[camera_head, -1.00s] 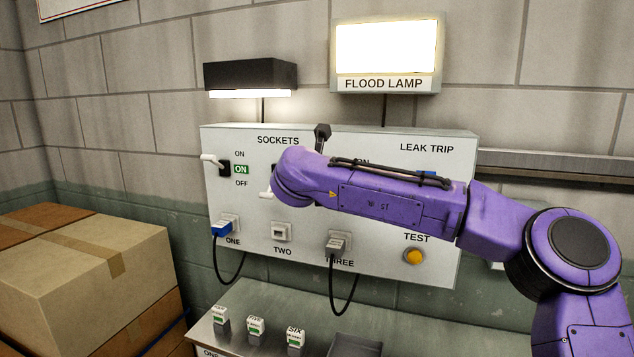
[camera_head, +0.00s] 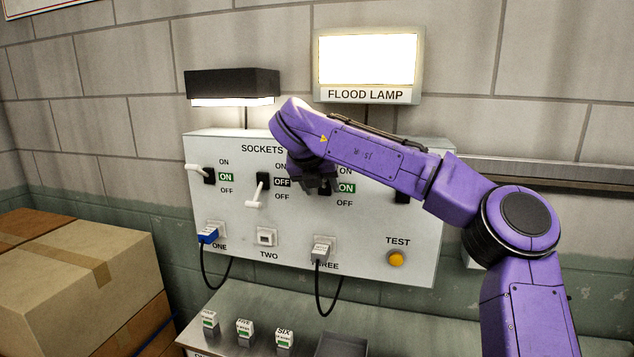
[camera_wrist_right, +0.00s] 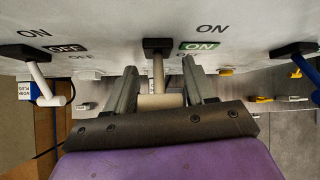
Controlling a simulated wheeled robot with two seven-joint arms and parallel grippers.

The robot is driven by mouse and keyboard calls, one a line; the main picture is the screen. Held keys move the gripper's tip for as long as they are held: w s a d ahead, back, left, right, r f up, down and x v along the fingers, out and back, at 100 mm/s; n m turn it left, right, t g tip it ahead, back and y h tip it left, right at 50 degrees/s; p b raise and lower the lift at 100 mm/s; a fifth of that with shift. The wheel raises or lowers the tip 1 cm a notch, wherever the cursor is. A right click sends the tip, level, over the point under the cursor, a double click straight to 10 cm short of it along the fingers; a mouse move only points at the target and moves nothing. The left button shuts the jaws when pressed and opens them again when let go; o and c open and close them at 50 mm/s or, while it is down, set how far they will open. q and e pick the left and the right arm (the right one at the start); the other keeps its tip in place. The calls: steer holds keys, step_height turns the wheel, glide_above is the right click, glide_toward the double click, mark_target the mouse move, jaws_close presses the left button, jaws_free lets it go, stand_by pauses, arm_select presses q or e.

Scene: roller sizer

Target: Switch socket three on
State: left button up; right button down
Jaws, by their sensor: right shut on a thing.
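The grey panel (camera_head: 215,240) on the wall has lever switches. Socket three's indicator (camera_head: 347,188) reads ON in green. Its lever is mostly hidden by my right gripper (camera_head: 316,184) in the head view. In the right wrist view the white lever with its crossbar (camera_wrist_right: 158,75) stands between the two fingers of my right gripper (camera_wrist_right: 163,92), which is shut on it. A grey plug (camera_head: 321,250) with a black cable sits in the socket marked THREE. My left gripper is not in view.
Socket one's lever (camera_head: 199,170) shows ON; socket two's lever (camera_head: 257,190) shows OFF. The blue leak trip lever (camera_wrist_right: 302,64) is at right in the wrist view. The flood lamp (camera_head: 368,62) is lit. Below are a bench with tagged blocks (camera_head: 245,332) and a tray (camera_head: 341,345); boxes (camera_head: 75,285) stand left.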

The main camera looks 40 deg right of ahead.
steer(key=shift+r, duration=0.3)
steer(key=c, duration=0.8)
jaws_free()
steer(key=o, duration=0.3)
steer(key=shift+o, duration=0.2)
steer(key=shift+w+f, duration=0.15)
steer(key=shift+w, duration=0.05)
steer(key=shift+s+a, duration=0.1)
steer(key=shift+a, duration=0.1)
steer(key=b+v, duration=0.2)
steer(key=v, duration=0.8)
